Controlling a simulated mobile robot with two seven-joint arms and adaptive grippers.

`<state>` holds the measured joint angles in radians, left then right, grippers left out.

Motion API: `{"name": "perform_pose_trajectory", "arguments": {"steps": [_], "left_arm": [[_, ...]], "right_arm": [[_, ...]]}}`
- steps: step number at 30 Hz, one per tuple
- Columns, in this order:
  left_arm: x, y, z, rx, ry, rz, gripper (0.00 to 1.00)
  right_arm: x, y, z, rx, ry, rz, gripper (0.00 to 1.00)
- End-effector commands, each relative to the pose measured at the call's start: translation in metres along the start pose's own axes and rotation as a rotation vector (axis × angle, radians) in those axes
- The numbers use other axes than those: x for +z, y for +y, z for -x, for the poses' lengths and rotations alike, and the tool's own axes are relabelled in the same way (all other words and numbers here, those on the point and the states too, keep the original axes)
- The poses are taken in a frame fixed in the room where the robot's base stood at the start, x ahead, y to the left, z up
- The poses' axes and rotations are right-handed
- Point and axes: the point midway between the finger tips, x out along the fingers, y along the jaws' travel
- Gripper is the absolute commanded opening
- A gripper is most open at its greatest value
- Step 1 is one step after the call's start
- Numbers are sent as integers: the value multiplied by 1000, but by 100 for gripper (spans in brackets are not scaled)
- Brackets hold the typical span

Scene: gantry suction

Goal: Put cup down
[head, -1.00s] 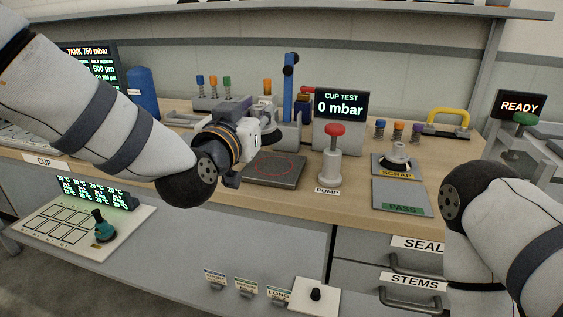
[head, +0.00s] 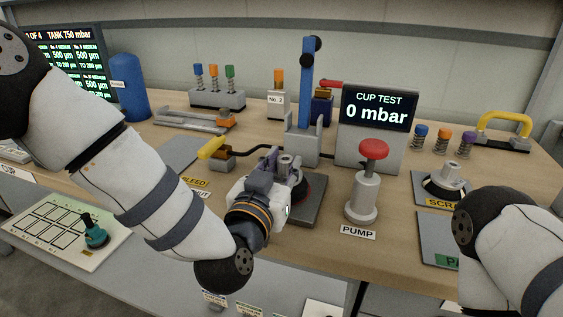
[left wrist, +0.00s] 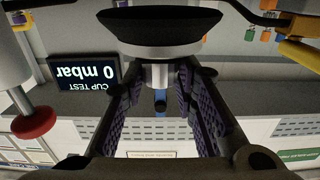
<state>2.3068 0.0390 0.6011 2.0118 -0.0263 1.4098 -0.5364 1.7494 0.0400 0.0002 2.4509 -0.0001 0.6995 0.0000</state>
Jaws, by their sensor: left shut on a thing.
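My left gripper (head: 278,177) is shut on a suction cup (head: 312,188) with a grey metal stem and a black flared lip. The cup is at the dark test plate (head: 305,212), left of the pump. I cannot tell whether its lip touches the plate, since the gripper hides part of both. In the left wrist view the black lip (left wrist: 160,24) and grey collar show between the purple-padded fingers (left wrist: 158,105). My right arm shows at the right edge of the head view, but its gripper is out of view.
The red-knobbed pump (head: 363,190) stands close right of the plate. The CUP TEST display (head: 376,115) reads 0 mbar. A yellow-handled valve (head: 212,148) is to the left and a blue post (head: 307,90) behind. Another cup (head: 446,183) sits on the SCRAP pad (head: 428,202).

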Motion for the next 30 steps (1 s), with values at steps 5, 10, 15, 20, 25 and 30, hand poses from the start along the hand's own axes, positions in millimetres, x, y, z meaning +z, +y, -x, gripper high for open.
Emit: {"name": "perform_pose_trajectory", "arguments": {"steps": [5, 10, 15, 20, 25, 30], "left_arm": [[0, 0, 0, -1, 5, -1, 0], [5, 0, 0, -1, 4, 0, 0], [11, 0, 0, -1, 0, -1, 0], [14, 0, 1, 0, -8, -1, 46], [18, 0, 1, 1, -14, -1, 46], [12, 0, 1, 1, -16, 0, 46]], "right_arm": [[-2, 0, 1, 0, 5, 0, 40], [-1, 0, 0, 0, 3, 0, 40], [0, 0, -1, 0, 0, 0, 40], [0, 0, -1, 0, -1, 0, 40], [0, 0, -2, 0, -3, 0, 40], [0, 0, -1, 0, -1, 0, 40]]}}
